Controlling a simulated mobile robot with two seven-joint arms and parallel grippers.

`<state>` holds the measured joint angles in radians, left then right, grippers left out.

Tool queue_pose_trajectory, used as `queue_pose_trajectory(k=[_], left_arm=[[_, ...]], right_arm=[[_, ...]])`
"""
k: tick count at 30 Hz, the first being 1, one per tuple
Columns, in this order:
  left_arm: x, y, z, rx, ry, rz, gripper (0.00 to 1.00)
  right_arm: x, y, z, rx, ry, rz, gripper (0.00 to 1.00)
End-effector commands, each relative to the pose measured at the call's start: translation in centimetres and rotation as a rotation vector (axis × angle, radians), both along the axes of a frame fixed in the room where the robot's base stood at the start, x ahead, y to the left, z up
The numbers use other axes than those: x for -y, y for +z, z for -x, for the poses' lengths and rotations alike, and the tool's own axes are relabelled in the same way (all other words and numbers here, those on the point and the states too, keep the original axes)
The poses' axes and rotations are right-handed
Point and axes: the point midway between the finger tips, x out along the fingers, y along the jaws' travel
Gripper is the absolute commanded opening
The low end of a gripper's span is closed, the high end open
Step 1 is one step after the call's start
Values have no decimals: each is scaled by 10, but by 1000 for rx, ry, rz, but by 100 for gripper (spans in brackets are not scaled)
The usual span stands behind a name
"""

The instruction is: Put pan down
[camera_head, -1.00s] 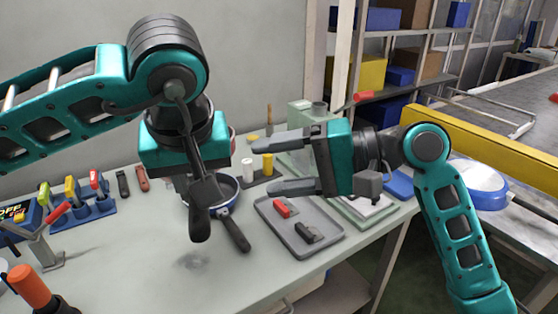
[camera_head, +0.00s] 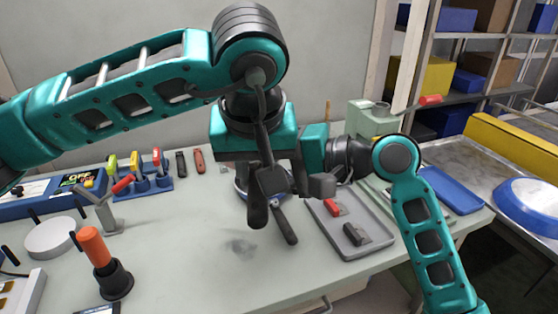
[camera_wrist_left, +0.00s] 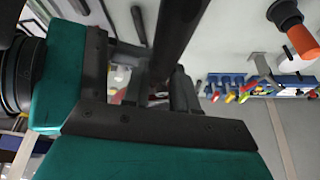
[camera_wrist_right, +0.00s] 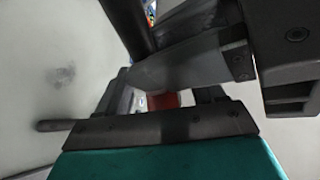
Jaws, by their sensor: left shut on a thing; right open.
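The pan (camera_head: 241,188) is dark with a blue rim. In the head view it is low behind my left gripper, and its black handle (camera_head: 285,224) slants down to the right over the table. The handle also shows in the right wrist view (camera_wrist_right: 55,125). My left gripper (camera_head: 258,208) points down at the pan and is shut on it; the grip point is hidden. I cannot tell whether the pan touches the table. My right gripper is open, its fingers mostly hidden behind the left one in the head view; they show in the right wrist view (camera_wrist_right: 165,92).
A grey tray (camera_head: 372,244) with a red piece and a dark piece lies right of the handle. A blue tool rack (camera_head: 150,186) and an orange-topped tool (camera_head: 93,246) stand left. The table's front middle is clear. A round blue-and-white thing (camera_head: 530,203) lies far right.

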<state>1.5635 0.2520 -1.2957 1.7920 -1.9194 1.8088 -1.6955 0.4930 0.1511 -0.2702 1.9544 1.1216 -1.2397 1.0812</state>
Motion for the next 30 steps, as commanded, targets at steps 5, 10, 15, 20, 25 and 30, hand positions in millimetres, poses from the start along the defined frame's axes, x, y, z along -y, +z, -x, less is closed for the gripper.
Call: queue_pose_trajectory(k=[5,10,15,20,25,30], left_arm=[[0,1,0,4,0,2,0],[0,1,0,4,0,2,0],[0,1,0,4,0,2,0],[0,1,0,3,1,1,0],[0,1,0,3,0,1,0],[0,1,0,2,0,1,0]], right_arm=[[-1,0,0,1,0,0,68],[-1,0,0,1,0,0,60],[-1,0,0,1,0,0,44],[-1,0,0,1,0,-1,29],[-1,1,0,2,0,-1,13],[-1,1,0,3,0,-1,0]])
